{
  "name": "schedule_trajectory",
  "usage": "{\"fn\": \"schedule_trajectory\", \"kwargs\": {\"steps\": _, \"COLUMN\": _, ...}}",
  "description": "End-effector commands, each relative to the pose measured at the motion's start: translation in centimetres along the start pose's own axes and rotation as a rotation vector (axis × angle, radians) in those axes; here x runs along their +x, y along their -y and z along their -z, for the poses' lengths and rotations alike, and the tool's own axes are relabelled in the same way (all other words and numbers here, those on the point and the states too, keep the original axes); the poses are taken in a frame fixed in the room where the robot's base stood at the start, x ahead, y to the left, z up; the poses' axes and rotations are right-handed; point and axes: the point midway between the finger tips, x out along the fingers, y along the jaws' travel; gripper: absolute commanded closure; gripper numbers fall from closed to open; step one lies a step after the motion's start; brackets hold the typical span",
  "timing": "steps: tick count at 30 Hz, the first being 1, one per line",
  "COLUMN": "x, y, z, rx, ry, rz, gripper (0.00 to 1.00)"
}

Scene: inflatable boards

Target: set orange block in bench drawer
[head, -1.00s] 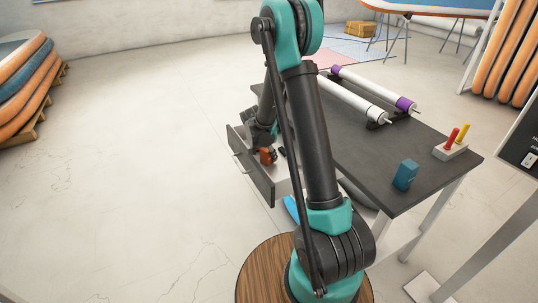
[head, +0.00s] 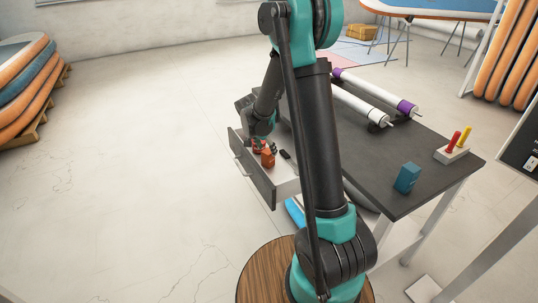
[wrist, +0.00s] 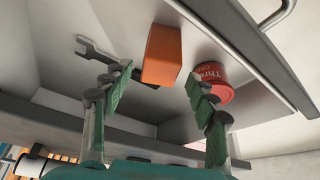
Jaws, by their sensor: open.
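The orange block (wrist: 162,55) is in the open bench drawer (wrist: 262,52), between a dark wrench and a red tin in the wrist view. In the head view the block (head: 268,159) shows inside the pulled-out drawer (head: 251,171), below my gripper (head: 264,142). In the wrist view my gripper (wrist: 155,88) is open, its two green fingers spread with the block between and beyond their tips. The fingers do not appear to press on the block. Whether its underside fully rests on the drawer floor is hard to tell.
The drawer also holds the wrench (wrist: 105,60) and the red tin (wrist: 212,80), close to the right finger. On the dark bench top (head: 362,165) stand a teal block (head: 407,178), a holder with red and yellow tools (head: 452,153) and white rolls (head: 375,92). Floor left of the drawer is clear.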

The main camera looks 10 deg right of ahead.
Motion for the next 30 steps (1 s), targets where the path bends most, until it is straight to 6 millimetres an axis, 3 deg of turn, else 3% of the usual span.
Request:
{"fn": "schedule_trajectory", "kwargs": {"steps": 6, "x": -3.6, "y": 0.0, "z": 0.0, "rx": -0.002, "ry": 0.0, "rz": 0.001, "gripper": 0.41}}
{"fn": "schedule_trajectory", "kwargs": {"steps": 13, "x": -5.3, "y": -0.2, "z": 0.0, "rx": -0.003, "ry": 0.001, "rz": 0.001, "gripper": 0.41}}
{"fn": "schedule_trajectory", "kwargs": {"steps": 16, "x": -5.9, "y": -1.3, "z": -0.1, "rx": -0.03, "ry": 0.008, "rz": 0.008, "gripper": 0.41}}
{"fn": "schedule_trajectory", "kwargs": {"steps": 22, "x": -7.8, "y": -7.5, "z": -1.0, "rx": -0.195, "ry": 0.048, "rz": 0.061, "gripper": 0.41}}
{"fn": "schedule_trajectory", "kwargs": {"steps": 30, "x": -9.6, "y": -17.1, "z": -5.0, "rx": -0.479, "ry": 0.073, "rz": 0.179, "gripper": 0.41}}
